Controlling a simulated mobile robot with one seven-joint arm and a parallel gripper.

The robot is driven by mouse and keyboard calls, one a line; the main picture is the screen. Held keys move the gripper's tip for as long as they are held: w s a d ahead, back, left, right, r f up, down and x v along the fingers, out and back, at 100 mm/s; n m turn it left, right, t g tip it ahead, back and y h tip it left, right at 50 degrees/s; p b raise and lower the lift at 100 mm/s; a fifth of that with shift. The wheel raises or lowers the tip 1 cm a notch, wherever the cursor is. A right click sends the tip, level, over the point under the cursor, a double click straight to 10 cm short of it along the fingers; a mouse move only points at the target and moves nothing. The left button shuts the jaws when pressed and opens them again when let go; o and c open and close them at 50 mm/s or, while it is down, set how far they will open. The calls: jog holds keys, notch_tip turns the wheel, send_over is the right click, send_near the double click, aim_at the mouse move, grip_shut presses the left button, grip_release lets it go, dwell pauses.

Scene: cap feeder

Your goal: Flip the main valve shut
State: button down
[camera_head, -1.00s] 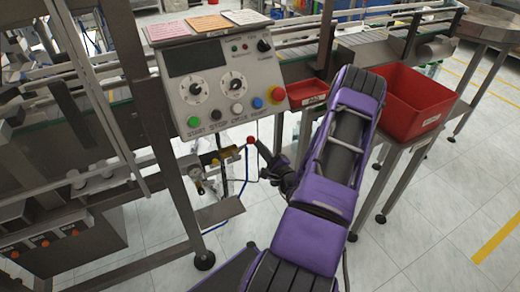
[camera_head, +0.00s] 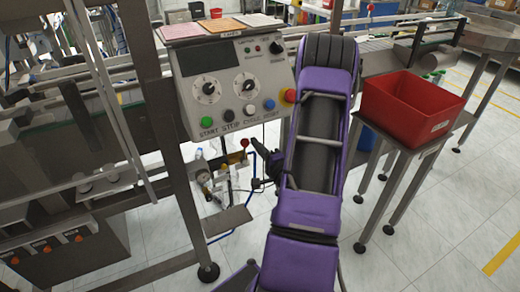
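The valve assembly (camera_head: 236,158) hangs below the control panel, with a brass-coloured body and a small red ball knob (camera_head: 244,142) on it. I take it to be the main valve; its lever angle is too small to read. My dark gripper (camera_head: 262,166) is just right of and below the red knob. A small gap seems to lie between them, but I cannot tell if they touch. The gripper's fingers are blurred and partly behind my purple arm, so their opening is unclear.
The control panel (camera_head: 222,62) with dials and coloured buttons overhangs the valve. A round gauge (camera_head: 204,178), tubing and a metal plate (camera_head: 226,220) are left of and below it. A red bin (camera_head: 410,108) stands on a stand at right. Floor at lower right is clear.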

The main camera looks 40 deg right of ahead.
jog(key=shift+a+r, duration=0.1)
jog(key=shift+a, duration=0.25)
jog(key=shift+w, duration=0.1)
dwell(0.4)
jog(key=s+d+r+b, duration=0.1)
jog(key=s, duration=1)
jog(key=shift+s+d, duration=0.3)
jog(key=shift+d, duration=0.1)
